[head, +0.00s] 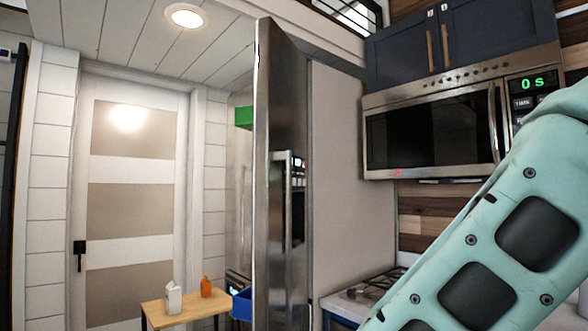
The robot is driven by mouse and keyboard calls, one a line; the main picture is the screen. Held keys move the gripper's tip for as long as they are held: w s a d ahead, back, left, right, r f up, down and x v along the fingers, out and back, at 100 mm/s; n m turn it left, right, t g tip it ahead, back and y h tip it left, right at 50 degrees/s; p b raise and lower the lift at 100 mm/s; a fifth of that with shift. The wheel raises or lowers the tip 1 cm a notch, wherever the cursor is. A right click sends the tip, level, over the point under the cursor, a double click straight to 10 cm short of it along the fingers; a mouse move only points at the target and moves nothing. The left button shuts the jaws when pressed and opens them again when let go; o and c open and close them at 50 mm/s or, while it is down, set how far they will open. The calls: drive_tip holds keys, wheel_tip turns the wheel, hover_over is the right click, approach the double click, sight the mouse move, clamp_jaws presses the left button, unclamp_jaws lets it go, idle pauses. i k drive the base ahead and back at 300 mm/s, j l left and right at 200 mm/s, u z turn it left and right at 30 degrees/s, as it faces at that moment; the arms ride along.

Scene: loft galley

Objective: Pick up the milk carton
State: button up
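A small white carton (173,299), which looks like the milk carton, stands upright on a wooden table (152,313) at the lower left of the head view. It is some way off, beyond the tall steel door. My gripper is outside the view. Only a pale green link of my arm shows, large at the lower right, so what the gripper holds is hidden.
An orange bottle (206,287) stands right of the carton. A blue bin (241,304) is beside the table, partly behind the tall steel door (276,170). A microwave (432,128) hangs above a stovetop (372,290). A closed panelled door (130,200) is at the left.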

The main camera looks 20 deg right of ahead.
sight(173, 290)
drive_tip(key=i+j+u, duration=0.15)
drive_tip(key=i+u, duration=0.35)
drive_tip(key=i, duration=2.2)
